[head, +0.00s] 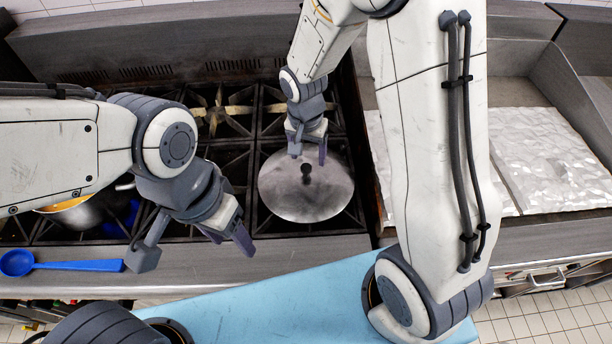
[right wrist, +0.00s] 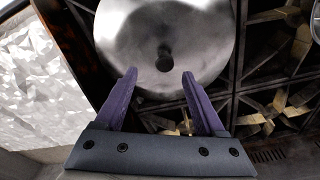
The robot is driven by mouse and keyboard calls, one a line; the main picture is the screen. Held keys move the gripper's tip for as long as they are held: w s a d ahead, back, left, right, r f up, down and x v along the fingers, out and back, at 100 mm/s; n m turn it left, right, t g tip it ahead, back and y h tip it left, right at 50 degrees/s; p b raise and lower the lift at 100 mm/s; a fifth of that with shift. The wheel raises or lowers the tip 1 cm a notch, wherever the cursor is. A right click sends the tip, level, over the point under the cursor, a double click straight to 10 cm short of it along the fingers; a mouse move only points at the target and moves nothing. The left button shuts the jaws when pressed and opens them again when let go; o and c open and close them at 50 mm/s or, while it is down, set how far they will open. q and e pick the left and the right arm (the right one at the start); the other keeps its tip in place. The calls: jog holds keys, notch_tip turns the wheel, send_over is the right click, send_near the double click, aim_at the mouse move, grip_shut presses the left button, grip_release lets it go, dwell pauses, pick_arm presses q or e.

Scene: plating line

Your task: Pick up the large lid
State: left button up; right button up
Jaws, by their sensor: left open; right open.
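The large lid (head: 300,200) is a round grey metal disc with a dark knob (head: 306,172) at its middle. It lies on the stove grate in the head view. It also fills the upper middle of the right wrist view (right wrist: 205,30), its knob (right wrist: 164,58) beyond and between the fingertips. My right gripper (head: 308,158) is open and empty over the lid's far part, near the knob; its fingers (right wrist: 160,80) are apart and not on the knob. My left gripper (head: 200,250) is open and empty, left of the lid, by the stove's front edge.
A pot with orange contents (head: 65,204) stands at the left, partly hidden by my left arm. A blue ladle (head: 75,265) lies on the steel front ledge. Black burner grates (head: 235,165) surround the lid. A crinkled silvery surface (head: 545,150) is at the right.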

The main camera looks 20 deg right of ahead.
aim_at(306, 167)
jog(key=f+p, duration=0.1)
jog(key=f, duration=0.1)
jog(key=w+f, duration=0.1)
jog(key=f, duration=0.1)
jog(key=shift+a+f+p, duration=0.1)
jog(key=shift+f+p, duration=0.15)
jog(key=shift+p, duration=0.1)
jog(key=shift+w+f, duration=0.1)
jog(key=shift+f, duration=0.2)
grip_shut()
dwell(1.0)
